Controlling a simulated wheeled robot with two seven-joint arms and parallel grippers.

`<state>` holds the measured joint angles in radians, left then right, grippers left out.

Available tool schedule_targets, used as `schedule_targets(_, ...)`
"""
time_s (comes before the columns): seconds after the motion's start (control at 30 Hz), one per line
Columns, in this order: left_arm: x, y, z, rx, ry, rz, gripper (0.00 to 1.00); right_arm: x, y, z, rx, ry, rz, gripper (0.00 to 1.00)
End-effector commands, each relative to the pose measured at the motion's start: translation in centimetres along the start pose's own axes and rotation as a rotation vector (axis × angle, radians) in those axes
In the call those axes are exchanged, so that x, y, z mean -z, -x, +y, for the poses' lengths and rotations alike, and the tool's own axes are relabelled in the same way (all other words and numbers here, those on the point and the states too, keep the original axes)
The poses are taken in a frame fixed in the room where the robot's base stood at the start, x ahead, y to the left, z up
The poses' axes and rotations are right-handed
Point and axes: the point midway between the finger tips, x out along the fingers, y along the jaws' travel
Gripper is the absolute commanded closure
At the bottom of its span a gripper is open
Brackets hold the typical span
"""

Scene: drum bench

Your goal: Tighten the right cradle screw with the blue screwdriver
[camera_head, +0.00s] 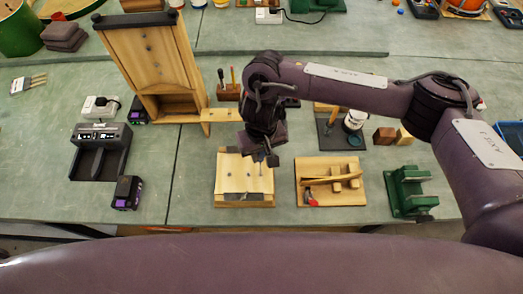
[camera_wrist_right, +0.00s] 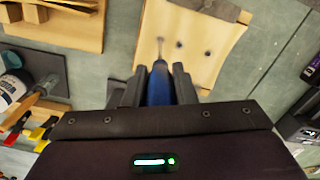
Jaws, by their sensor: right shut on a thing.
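The wooden cradle block (camera_head: 233,172) lies on the green bench, with dark strips at its front edge; it also shows in the right wrist view (camera_wrist_right: 205,72). My right gripper (camera_head: 261,156) is above the cradle's right part, pointing down. In the right wrist view its fingers (camera_wrist_right: 158,92) are shut on the blue screwdriver (camera_wrist_right: 158,84). The thin shaft (camera_wrist_right: 160,48) points at the wood. Two dark screw spots (camera_wrist_right: 179,44) (camera_wrist_right: 208,52) show beside the shaft. I cannot tell whether the tip touches a screw. My left gripper is not in view.
A wooden tray (camera_head: 313,163) with wood pieces and a red-handled tool stands right of the cradle, a green vise (camera_head: 408,188) farther right. A tall wooden stand (camera_head: 150,60) is behind left. A charger (camera_head: 101,140) and battery (camera_head: 127,192) lie left.

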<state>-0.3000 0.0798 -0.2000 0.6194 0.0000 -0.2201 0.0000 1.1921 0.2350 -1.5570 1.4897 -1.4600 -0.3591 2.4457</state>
Motion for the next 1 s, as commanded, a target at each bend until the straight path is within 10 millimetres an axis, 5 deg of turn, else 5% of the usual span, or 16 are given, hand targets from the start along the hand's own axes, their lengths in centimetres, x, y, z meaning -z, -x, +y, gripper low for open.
schedule_targets(0.33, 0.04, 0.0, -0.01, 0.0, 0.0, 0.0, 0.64, 0.01, 0.02, -0.03, 0.0, -0.041, 0.0, 1.0)
schedule_targets(0.7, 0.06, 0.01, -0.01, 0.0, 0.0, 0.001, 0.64, 0.07, 0.02, -0.19, 0.0, -0.439, 0.001, 1.0)
schedule_targets(1.0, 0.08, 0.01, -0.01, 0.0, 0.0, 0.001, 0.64, 0.07, 0.03, -0.19, 0.0, -0.449, 0.001, 1.0)
